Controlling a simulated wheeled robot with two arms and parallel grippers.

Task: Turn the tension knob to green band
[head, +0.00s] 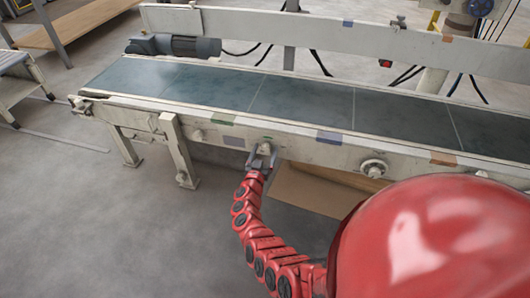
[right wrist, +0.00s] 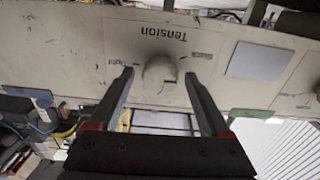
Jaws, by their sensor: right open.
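The tension knob (right wrist: 160,75) is a pale round knob on the beige side panel of the conveyor. In the right wrist view the label "Tension" (right wrist: 163,33) reads upside down, with "Tight" and "Slack" on either side of the knob. I cannot make out a green band around the knob or where it points. My right gripper (right wrist: 157,85) is open, with one finger on each side of the knob; whether they touch it is unclear. In the head view the right gripper (head: 262,158) is at the conveyor's side rail and hides most of the knob. My left gripper is not in view.
The conveyor belt (head: 300,100) runs above the panel. A green patch (head: 222,122) and a grey plate (head: 233,142) are left of my gripper. Another round fitting (head: 373,168) is to the right. A cardboard-coloured sheet (head: 315,190) lies below.

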